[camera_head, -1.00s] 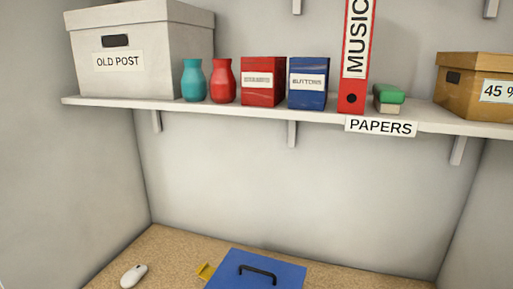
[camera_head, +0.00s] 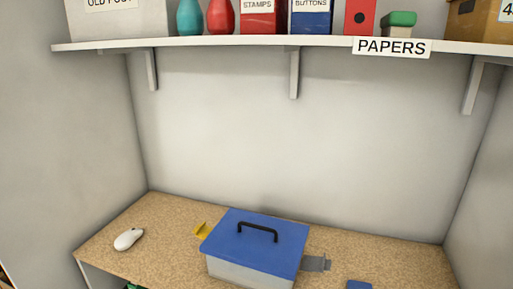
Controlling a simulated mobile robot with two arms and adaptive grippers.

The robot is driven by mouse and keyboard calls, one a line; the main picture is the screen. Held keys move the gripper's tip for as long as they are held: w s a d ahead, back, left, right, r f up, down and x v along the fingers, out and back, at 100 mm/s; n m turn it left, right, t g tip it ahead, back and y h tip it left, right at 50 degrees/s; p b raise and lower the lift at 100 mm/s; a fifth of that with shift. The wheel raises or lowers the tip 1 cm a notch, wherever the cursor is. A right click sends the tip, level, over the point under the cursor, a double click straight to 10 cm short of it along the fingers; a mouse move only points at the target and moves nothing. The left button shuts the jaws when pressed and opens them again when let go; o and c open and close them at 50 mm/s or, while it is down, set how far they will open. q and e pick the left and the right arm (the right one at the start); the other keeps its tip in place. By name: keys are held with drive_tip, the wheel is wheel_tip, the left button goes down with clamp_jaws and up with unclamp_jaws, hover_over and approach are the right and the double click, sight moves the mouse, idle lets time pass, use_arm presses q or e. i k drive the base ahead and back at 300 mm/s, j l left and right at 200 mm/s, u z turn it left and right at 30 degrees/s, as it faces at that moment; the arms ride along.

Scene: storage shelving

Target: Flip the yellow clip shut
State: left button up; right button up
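A box with a grey body (camera_head: 240,273) and a blue lid (camera_head: 262,236) with a black handle (camera_head: 258,231) stands on the desk. The lid lies on the box. The yellow clip (camera_head: 202,230) sticks outward from the left side of the lid, apart from the box wall. A grey clip (camera_head: 316,263) sticks out from the right side in the same way. Neither of my grippers shows in the head view.
The box stands on a cork-coloured desk (camera_head: 170,235). A white mouse (camera_head: 128,239) lies at its left, and a small blue thing (camera_head: 358,285) at the front right. A white shelf (camera_head: 220,43) with boxes and vases runs above. Walls close both sides.

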sight(201, 231)
drive_tip(key=i+j+z, duration=0.2)
drive_tip(key=j, duration=0.25)
drive_tip(key=i+j+z, duration=0.2)
drive_tip(key=j, duration=0.25)
drive_tip(key=j+z, duration=0.2)
drive_tip(key=j, duration=0.25)
drive_tip(key=i+j+z, duration=0.2)
drive_tip(key=j, duration=0.3)
drive_tip(key=j+z, duration=0.2)
drive_tip(key=j, duration=0.3)
